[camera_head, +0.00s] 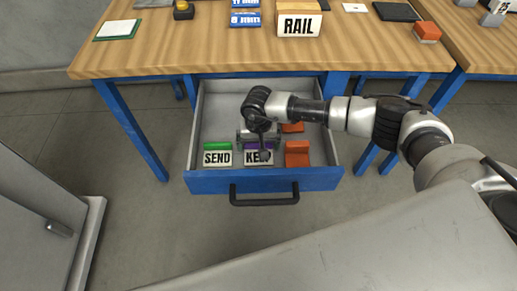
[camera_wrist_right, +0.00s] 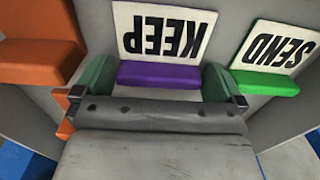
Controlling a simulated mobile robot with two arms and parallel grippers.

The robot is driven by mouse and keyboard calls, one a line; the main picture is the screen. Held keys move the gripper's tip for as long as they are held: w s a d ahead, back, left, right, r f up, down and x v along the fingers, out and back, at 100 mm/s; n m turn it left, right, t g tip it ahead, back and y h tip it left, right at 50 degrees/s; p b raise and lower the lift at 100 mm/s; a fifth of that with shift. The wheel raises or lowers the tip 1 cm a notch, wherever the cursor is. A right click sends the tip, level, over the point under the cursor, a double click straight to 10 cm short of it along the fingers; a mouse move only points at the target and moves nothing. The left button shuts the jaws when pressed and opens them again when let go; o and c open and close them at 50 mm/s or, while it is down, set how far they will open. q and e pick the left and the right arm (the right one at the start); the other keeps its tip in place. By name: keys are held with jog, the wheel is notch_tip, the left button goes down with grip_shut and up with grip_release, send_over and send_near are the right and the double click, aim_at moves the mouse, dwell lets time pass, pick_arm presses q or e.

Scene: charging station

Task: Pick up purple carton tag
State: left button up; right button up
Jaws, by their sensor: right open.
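The purple carton tag is a purple block with a white KEEP card; its card (camera_head: 254,158) shows in the open drawer in the head view, partly covered by my right gripper (camera_head: 259,142). In the right wrist view the purple block (camera_wrist_right: 159,76) lies between the two green-padded fingers of my right gripper (camera_wrist_right: 157,83), with the KEEP card (camera_wrist_right: 164,32) beyond it. The fingers are open, one on each side of the purple block. I cannot tell whether either finger touches it. My left gripper is not in view.
The green SEND tag (camera_head: 217,157) sits left of the purple tag in the drawer (camera_head: 208,110). Orange pieces (camera_head: 297,153) are to its right. The drawer's blue front (camera_head: 205,183) has a dark handle (camera_head: 264,200). Above is a wooden tabletop (camera_head: 170,50) with a RAIL box (camera_head: 299,24).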

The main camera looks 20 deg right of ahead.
jog(key=c, duration=0.6)
